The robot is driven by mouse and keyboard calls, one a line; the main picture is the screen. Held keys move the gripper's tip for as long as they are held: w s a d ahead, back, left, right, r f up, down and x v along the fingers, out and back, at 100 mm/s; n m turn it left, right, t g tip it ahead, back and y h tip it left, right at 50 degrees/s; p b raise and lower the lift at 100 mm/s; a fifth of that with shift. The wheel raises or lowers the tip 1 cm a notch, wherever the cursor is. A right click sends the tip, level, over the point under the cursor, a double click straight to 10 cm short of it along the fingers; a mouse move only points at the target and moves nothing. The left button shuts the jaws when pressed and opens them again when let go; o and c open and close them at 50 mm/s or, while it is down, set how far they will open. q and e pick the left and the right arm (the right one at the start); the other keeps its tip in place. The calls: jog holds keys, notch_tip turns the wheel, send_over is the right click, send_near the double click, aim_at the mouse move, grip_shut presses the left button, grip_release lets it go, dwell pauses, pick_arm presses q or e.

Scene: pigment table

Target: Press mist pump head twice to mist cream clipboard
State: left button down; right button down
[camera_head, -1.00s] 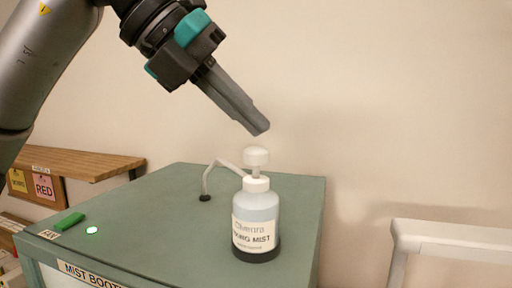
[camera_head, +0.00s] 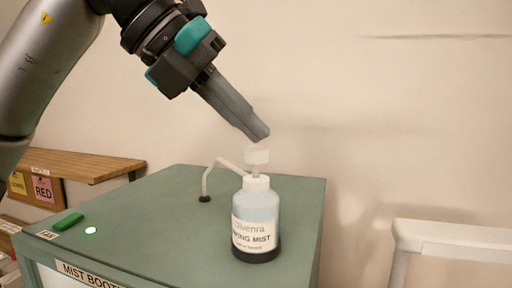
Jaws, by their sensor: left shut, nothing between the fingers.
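The mist bottle (camera_head: 256,222) stands upright on the green top of the mist booth (camera_head: 165,225), with a label reading partly "MIST". Its white pump head (camera_head: 257,155) is up on its stem. A white tube (camera_head: 207,180) runs from the bottle's neck to a dark fitting in the booth top. My left gripper (camera_head: 260,136) is shut and empty, angled down, with its tips just above the pump head; I cannot tell whether they touch it. The cream clipboard is not visible. My right gripper is not in view.
A green switch (camera_head: 69,221) and a lit green button (camera_head: 91,231) sit at the booth's left edge. A wooden shelf (camera_head: 75,162) with a red card is behind at left. A white frame (camera_head: 450,235) stands at right. The booth top around the bottle is clear.

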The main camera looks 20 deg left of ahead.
aim_at(248, 149)
pick_arm(q)
jog(key=shift+f+b, duration=0.65)
jog(key=shift+f, duration=0.25)
dwell(0.3)
jog(key=shift+r+p, duration=1.2)
jog(key=shift+r, duration=0.15)
notch_tip(248, 149, up, 5)
jog(key=p, duration=0.4)
jog(key=shift+r+p, duration=0.1)
jog(key=shift+p, duration=0.25)
